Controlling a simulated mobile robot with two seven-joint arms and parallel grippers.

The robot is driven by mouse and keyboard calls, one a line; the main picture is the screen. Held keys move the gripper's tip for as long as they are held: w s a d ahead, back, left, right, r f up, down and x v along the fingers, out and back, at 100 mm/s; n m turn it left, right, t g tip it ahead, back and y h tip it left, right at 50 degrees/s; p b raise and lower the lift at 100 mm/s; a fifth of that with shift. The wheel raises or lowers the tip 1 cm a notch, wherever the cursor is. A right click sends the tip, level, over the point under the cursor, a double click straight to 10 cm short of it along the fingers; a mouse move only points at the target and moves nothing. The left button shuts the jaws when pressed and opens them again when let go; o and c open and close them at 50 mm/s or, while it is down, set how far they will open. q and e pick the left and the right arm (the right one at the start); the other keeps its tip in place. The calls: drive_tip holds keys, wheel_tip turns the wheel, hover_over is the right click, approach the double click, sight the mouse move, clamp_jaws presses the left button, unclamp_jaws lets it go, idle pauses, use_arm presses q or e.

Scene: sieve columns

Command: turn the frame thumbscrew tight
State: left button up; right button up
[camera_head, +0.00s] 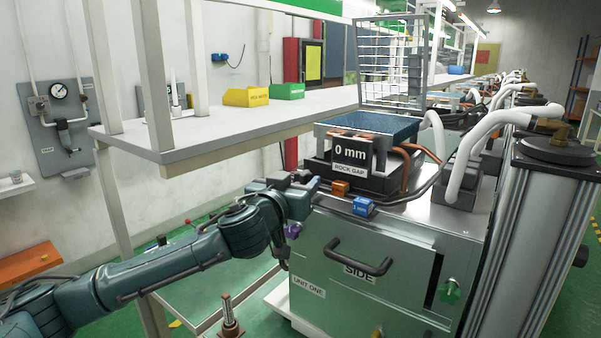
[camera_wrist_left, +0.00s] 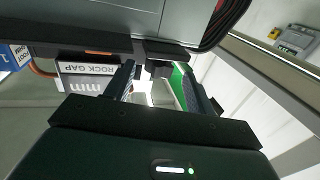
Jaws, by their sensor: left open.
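My left gripper (camera_head: 308,182) is at the upper left corner of the metal machine labelled UNIT ONE (camera_head: 375,265). In the left wrist view its fingers (camera_wrist_left: 160,86) are apart, and a small dark block (camera_wrist_left: 158,68) shows between or just beyond them. I cannot tell whether that block is the frame thumbscrew or whether a finger touches it. A purple knob (camera_head: 293,230) sits just below the gripper at the machine's left edge. My right gripper is not in view.
The ROCK GAP sign (camera_head: 350,155) reads 0 mm beside a blue tray (camera_head: 385,126). Orange (camera_head: 340,188) and blue (camera_head: 363,206) blocks sit on the machine's top. A white bench (camera_head: 230,125) stands left, and a black handle (camera_head: 352,257) projects from the front.

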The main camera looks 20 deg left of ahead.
use_arm(q)
drive_tip(key=shift+w+d, duration=0.15)
drive_tip(key=shift+w, duration=0.95)
drive_tip(key=shift+c, duration=0.4)
drive_tip(key=c, duration=0.9)
